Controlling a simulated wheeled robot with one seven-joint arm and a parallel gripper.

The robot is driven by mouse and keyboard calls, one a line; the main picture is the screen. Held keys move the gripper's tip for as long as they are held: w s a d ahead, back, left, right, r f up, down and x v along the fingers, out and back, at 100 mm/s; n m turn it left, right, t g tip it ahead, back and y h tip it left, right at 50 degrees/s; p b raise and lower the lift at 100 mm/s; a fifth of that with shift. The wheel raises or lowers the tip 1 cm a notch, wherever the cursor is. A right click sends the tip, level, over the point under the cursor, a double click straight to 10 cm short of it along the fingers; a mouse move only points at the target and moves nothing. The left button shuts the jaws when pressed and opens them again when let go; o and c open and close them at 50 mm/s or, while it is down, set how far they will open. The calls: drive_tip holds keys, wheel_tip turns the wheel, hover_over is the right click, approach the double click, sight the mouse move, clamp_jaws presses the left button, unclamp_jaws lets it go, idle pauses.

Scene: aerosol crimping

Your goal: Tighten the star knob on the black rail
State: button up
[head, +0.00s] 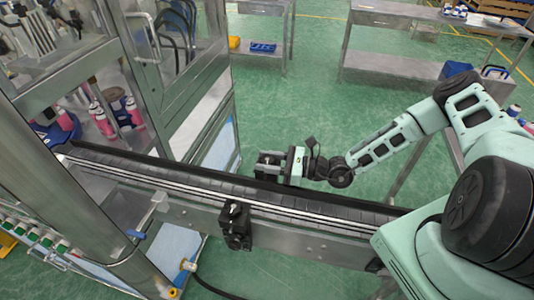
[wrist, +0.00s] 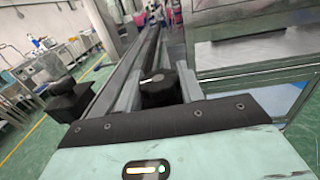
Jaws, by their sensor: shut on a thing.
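The star knob (wrist: 157,92) is dark and round with a pale mark on top. It sits between the two grey fingers of my gripper (wrist: 160,86) in the wrist view, and the fingers are shut on it. In the head view my gripper (head: 270,168) is at the far side of the black rail (head: 330,207), pointing left, and the knob itself cannot be made out. The rail also runs away up the wrist view (wrist: 125,70). How tight the knob is cannot be told.
A second black block with a knob (head: 236,225) is fixed to the rail's near side; it also shows at left in the wrist view (wrist: 70,101). A glass-doored machine frame (head: 190,85) stands at left. Steel tables (head: 390,66) stand behind. Green floor is open beyond the rail.

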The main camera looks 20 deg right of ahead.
sight(267, 159)
drive_tip(key=shift+r+m+t+h+p, duration=0.1)
drive_tip(key=shift+m+t+h+p, duration=0.45)
drive_tip(key=shift+t+p, duration=0.3)
drive_tip(key=shift+m, duration=0.25)
drive_tip(key=o, duration=1)
wheel_tip(267, 159, up, 10)
drive_tip(key=shift+f+b, duration=0.15)
drive_tip(key=shift+b, duration=0.85)
